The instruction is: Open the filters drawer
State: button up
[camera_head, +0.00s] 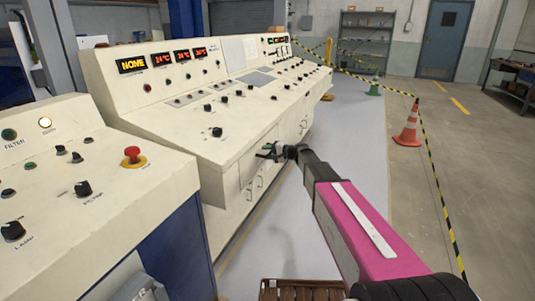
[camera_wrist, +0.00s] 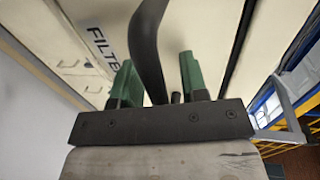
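The filters drawer is in the cream console; its front (camera_wrist: 88,20) bears a partly visible label reading "FILTE" in the wrist view. A dark curved handle (camera_wrist: 148,45) rises between the two green fingers of my gripper (camera_wrist: 158,80). The fingers stand apart, with a gap between the handle and the right finger; the handle looks close to the left finger, and contact there cannot be told. In the head view my gripper (camera_head: 271,151) is at the console's front face, below the sloped panel. My arm partly hides that area, and the drawer looks closed.
The long console (camera_head: 215,120) carries knobs and red displays. A nearer console (camera_head: 70,190) with a red emergency button (camera_head: 132,155) stands at left. Other small handles (camera_head: 255,186) sit below my gripper. Open floor lies at right, with a traffic cone (camera_head: 408,128) and striped tape.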

grip_shut()
jog(key=f+v, duration=0.3)
jog(key=v, duration=1.1)
jog(key=d+f+v, duration=0.1)
jog(key=f+v, duration=0.2)
jog(key=v, duration=1.1)
jog(key=shift+s, duration=0.15)
jog(key=shift+o, duration=0.6)
grip_release()
jog(key=shift+d, duration=0.1)
jog(key=v, duration=1)
jog(key=shift+d, duration=0.4)
jog(key=shift+s, duration=0.1)
